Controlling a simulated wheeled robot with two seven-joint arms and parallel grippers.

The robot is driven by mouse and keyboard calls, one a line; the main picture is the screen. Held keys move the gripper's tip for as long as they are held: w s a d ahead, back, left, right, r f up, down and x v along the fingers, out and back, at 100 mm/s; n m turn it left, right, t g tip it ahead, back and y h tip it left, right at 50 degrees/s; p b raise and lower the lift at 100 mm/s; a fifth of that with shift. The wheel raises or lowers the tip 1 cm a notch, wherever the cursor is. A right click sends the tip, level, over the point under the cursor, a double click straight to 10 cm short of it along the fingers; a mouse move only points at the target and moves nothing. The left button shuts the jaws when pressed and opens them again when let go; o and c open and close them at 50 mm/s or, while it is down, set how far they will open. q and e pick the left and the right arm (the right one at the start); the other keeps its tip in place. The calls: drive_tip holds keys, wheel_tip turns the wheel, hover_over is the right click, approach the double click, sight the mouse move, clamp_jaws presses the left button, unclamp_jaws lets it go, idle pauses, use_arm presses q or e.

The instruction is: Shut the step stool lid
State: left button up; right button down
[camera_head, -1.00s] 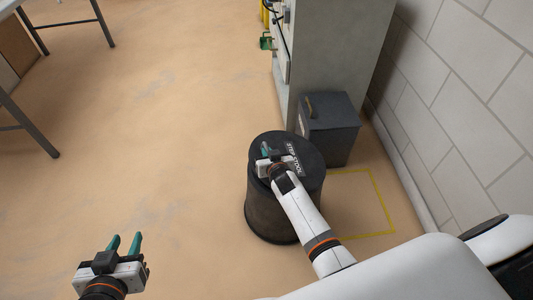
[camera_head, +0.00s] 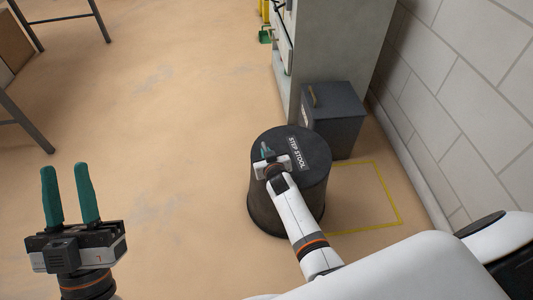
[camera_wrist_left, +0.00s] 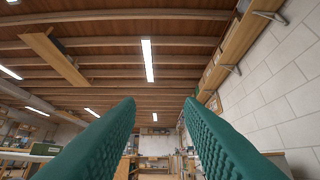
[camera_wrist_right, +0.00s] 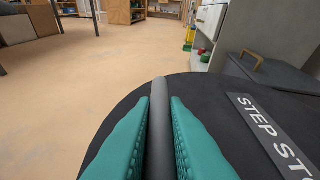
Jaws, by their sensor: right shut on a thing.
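The step stool (camera_head: 290,205) is a dark round drum standing on the floor. Its black lid (camera_head: 312,160) with a "STEP STOOL" label lies on top of it; whether it is fully seated cannot be told. In the right wrist view the lid (camera_wrist_right: 225,100) fills the lower right. My right gripper (camera_head: 266,150) is over the lid's left part, and its teal fingers (camera_wrist_right: 159,120) are shut on a grey bar-like handle (camera_wrist_right: 159,130). My left gripper (camera_head: 70,192) is at the lower left of the head view, open and empty, fingers apart in the left wrist view (camera_wrist_left: 165,120).
A dark grey box (camera_head: 335,118) with a handle stands just behind the stool, beside a grey cabinet (camera_head: 340,50). A block wall (camera_head: 465,90) runs along the right. A yellow floor outline (camera_head: 385,190) lies right of the stool. The floor to the left is clear.

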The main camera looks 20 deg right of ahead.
drive_tip(key=c, duration=1.5)
unclamp_jaws()
drive_tip(key=shift+o, duration=0.2)
use_arm(q)
drive_tip(key=shift+w+y, duration=0.15)
drive_tip(key=shift+y, duration=0.15)
use_arm(e)
drive_tip(key=shift+s, duration=0.1)
